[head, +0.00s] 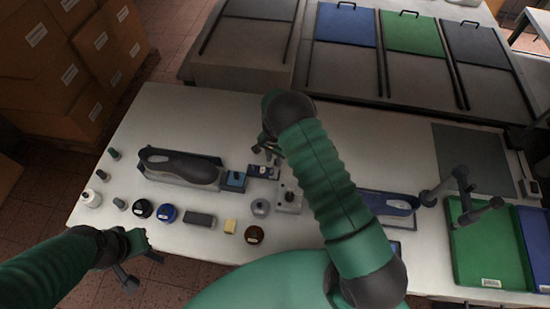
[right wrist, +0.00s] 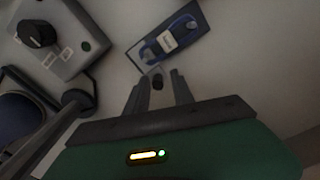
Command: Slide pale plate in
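My right gripper (head: 266,146) hangs over the dark block (head: 263,172) near the table's middle, partly hidden by my arm. Beyond the fingertips lies a blue piece with a pale label (right wrist: 168,41) on a dark base. I cannot clearly pick out a pale plate. My left gripper (head: 141,271) is open and empty at the table's front left edge.
A grey box with a black knob (head: 290,197) stands close by; it also shows in the right wrist view (right wrist: 60,45). Small pots line the front. A green tray (head: 487,252) is at right.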

